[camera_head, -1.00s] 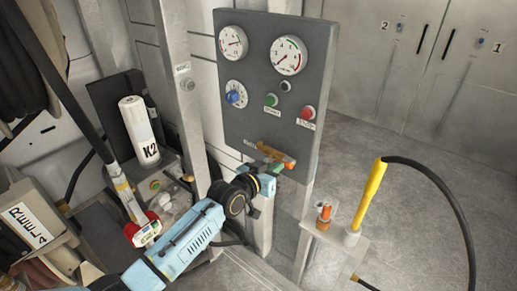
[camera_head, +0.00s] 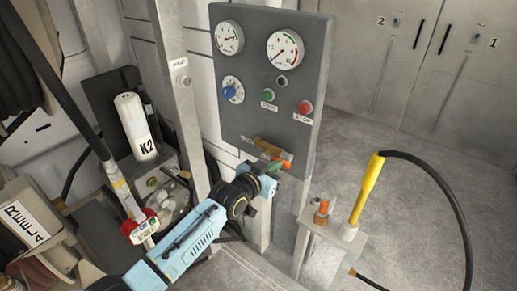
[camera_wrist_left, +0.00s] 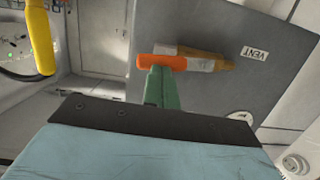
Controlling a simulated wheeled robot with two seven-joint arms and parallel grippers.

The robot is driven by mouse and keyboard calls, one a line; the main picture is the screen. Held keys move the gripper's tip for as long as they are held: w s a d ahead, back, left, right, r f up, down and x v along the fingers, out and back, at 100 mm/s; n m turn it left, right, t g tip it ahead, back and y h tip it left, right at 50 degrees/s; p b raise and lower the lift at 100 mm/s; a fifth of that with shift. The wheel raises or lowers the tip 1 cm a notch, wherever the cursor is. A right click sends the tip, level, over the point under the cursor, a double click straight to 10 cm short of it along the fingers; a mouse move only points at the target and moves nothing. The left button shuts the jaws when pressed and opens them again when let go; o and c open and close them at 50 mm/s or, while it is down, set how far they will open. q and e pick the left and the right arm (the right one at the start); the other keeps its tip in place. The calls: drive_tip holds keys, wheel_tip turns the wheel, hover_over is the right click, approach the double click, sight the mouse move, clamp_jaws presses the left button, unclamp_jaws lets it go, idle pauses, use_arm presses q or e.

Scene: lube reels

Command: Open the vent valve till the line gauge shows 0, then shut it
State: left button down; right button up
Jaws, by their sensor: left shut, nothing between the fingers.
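The vent valve (camera_head: 271,149), a brass body with an orange lever (camera_head: 287,159), sits low on the grey panel (camera_head: 235,125). My left gripper (camera_head: 274,168) is at the lever, its green fingers shut with nothing between them. In the left wrist view the fingertips (camera_wrist_left: 162,72) overlap the orange lever (camera_wrist_left: 158,62), beside the brass body (camera_wrist_left: 205,55) and VENT label (camera_wrist_left: 255,53); I cannot tell whether they touch. Two round gauges, left (camera_head: 229,37) and right (camera_head: 285,49), are at the panel top. The right needle seems to point lower left; gauge lettering is too small to read. My right gripper is out of view.
The panel also has a blue knob (camera_head: 232,90), a green button (camera_head: 268,96) and a red STOP button (camera_head: 305,107). A yellow-handled hose tool (camera_head: 368,190) stands on a small shelf (camera_head: 345,250) at right. A white K2 cartridge (camera_head: 136,127) is at left.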

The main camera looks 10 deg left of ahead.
use_arm(q)
drive_tip(key=r+p+v, duration=0.1)
drive_tip(key=p+v, duration=0.2)
drive_tip(key=v, duration=0.3)
drive_tip(key=w+r+p+v, duration=0.1)
drive_tip(key=r+p+v, duration=0.15)
drive_tip(key=v, duration=0.45)
drive_tip(key=s+a+f+n+g+y, duration=0.1)
drive_tip(key=s+a+f+g+y, duration=0.2)
drive_tip(key=f, duration=0.7)
drive_tip(key=s+a+f+n+g, duration=0.15)
drive_tip(key=s+f, duration=0.35)
drive_tip(key=f, duration=0.5)
drive_tip(key=s+a+f+g+y, duration=0.15)
drive_tip(key=s+a+f, duration=0.3)
drive_tip(key=f, duration=0.55)
drive_tip(key=s+f+g, duration=0.2)
drive_tip(key=s+f, duration=0.4)
drive_tip(key=s, duration=0.5)
drive_tip(key=s+a+f+g+y, duration=0.1)
drive_tip(key=s+f+g, duration=0.2)
drive_tip(key=s, duration=0.9)
drive_tip(key=s+f+g+y+b, duration=0.1)
drive_tip(key=s+f+g, duration=0.1)
drive_tip(key=s+f, duration=0.7)
drive_tip(key=s, duration=0.3)
drive_tip(key=shift+s+a+f, duration=0.2)
drive_tip(key=shift+a, duration=0.15)
drive_tip(key=shift+w, duration=0.1)
